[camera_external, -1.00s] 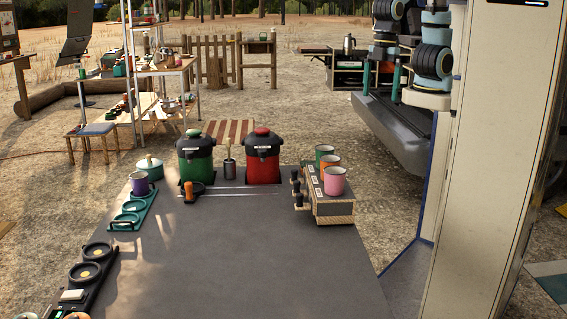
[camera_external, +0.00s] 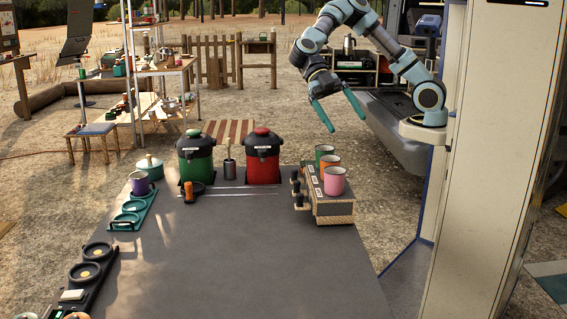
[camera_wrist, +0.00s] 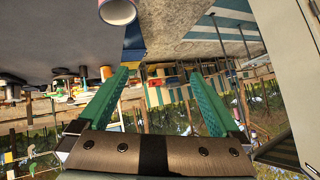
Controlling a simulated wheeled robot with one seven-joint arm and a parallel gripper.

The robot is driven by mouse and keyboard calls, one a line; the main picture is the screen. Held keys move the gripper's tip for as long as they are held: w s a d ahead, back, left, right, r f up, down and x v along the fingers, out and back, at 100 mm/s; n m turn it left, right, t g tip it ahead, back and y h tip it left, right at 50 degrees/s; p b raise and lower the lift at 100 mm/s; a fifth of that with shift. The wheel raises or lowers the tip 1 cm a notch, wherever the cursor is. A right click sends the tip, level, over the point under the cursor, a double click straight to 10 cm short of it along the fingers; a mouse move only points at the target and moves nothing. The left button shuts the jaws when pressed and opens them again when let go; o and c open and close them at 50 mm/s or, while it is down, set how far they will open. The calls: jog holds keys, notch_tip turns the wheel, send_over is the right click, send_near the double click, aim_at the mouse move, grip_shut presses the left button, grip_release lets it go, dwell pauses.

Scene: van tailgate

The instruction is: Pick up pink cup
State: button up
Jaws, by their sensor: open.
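The pink cup (camera_external: 335,182) stands upright at the near end of a row of cups on a box-like stand (camera_external: 333,208) at the table's right edge. My gripper (camera_external: 347,112) is open and empty, above and behind the cups with a clear gap. In the wrist view, the open fingers (camera_wrist: 158,90) have nothing between them. A pink-rimmed cup (camera_wrist: 118,11) shows at the top edge of that view, beyond the fingers and partly cut off.
An orange cup (camera_external: 329,163) and a green cup (camera_external: 323,152) stand close behind the pink one. Red (camera_external: 263,160) and green (camera_external: 196,160) dispensers stand at the table's back. The table's middle (camera_external: 230,245) is clear. A tall pale panel (camera_external: 500,150) rises at right.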

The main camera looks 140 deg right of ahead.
jog(key=w+d+r+n+t+y+b, duration=0.1)
jog(key=d+r+n+t+y+b, duration=0.15)
jog(key=d+r, duration=0.45)
jog(key=p, duration=0.2)
send_near(339, 180)
jog(key=shift+a+f+t, duration=0.25)
jog(key=shift+f+t, duration=0.05)
jog(key=shift+t, duration=0.15)
jog(key=shift+w+a+f, duration=0.2)
jog(key=shift+a+f, duration=0.1)
jog(key=shift+a, duration=0.2)
jog(key=x, duration=0.1)
jog(key=p+x, duration=0.2)
jog(key=x, duration=0.1)
jog(key=shift+s+a+r, duration=0.1)
jog(key=shift+s+a, duration=0.15)
jog(key=shift+w+a+f+p, duration=0.2)
jog(key=shift+a+f+p, duration=0.1)
jog(key=shift+a+f, duration=0.05)
jog(key=c, duration=1.4)
jog(key=shift+r, duration=0.1)
